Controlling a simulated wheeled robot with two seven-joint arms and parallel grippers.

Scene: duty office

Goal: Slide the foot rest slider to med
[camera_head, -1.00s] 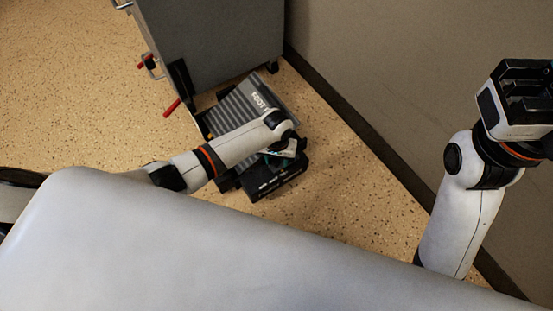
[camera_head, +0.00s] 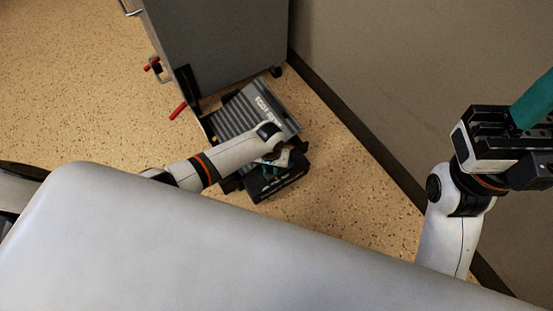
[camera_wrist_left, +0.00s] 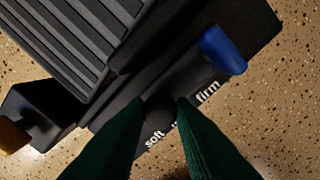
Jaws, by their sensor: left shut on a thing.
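The foot rest (camera_head: 250,108) is a dark grey ribbed pedal on a black base on the floor; its ribs also show in the left wrist view (camera_wrist_left: 75,40). The base front carries white labels; "soft" and "firm" are readable, and the label between them is mostly hidden by a finger. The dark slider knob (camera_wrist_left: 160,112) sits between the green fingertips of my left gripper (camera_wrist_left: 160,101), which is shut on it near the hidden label. In the head view my left gripper (camera_head: 274,166) is at the base. My right gripper (camera_head: 510,125) is raised at the right, partly cut off.
A blue lever (camera_wrist_left: 224,50) stands on the base beyond "firm". A yellow-tipped part (camera_wrist_left: 12,136) is at the left. A grey cabinet (camera_head: 220,45) with red handles stands behind the foot rest, and a wall (camera_head: 400,80) runs along the right. Speckled floor is clear at left.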

